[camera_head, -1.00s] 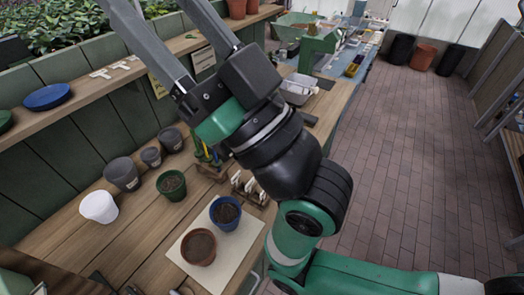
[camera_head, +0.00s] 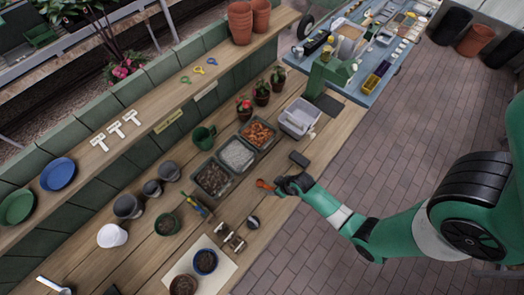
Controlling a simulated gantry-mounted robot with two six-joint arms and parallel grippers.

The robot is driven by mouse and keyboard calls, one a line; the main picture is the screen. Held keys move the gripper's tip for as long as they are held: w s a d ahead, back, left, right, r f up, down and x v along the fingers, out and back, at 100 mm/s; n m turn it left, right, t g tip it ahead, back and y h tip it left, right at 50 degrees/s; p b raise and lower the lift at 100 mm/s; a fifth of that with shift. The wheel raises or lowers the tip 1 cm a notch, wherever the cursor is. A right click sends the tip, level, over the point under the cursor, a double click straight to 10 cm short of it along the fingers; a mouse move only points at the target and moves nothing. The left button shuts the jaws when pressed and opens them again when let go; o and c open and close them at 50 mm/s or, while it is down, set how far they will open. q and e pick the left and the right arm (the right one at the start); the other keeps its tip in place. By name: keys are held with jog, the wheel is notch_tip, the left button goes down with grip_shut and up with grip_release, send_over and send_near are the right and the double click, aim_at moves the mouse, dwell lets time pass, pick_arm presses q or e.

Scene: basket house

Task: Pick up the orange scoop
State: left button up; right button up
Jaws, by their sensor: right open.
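The orange scoop (camera_head: 265,184) lies on the wooden bench, near the bench's right edge. My right gripper (camera_head: 280,187) is low over the bench right beside the scoop, on its right. The gripper is small and dark here, and I cannot tell whether its fingers touch the scoop or are around part of it. It is open. My left gripper is not in view.
Trays of orange chips (camera_head: 258,134), white gravel (camera_head: 237,156) and dark bark (camera_head: 213,179) stand left of the scoop. A dark block (camera_head: 299,159) lies above it.

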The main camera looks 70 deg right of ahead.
aim_at(269, 188)
notch_tip(269, 188, down, 3)
jog(key=b, duration=0.4)
jog(key=shift+f+m, duration=0.2)
jog(key=shift+m, duration=0.1)
jog(key=shift+w+d+f, duration=0.2)
jog(key=shift+w+f, duration=0.15)
jog(key=shift+f, duration=0.15)
jog(key=b+x, duration=0.2)
jog(key=x, duration=0.3)
jog(key=shift+w+d, duration=0.1)
jog(key=shift+w, duration=0.05)
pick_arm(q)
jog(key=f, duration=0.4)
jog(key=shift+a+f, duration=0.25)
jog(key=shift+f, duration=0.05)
pick_arm(e)
grip_shut()
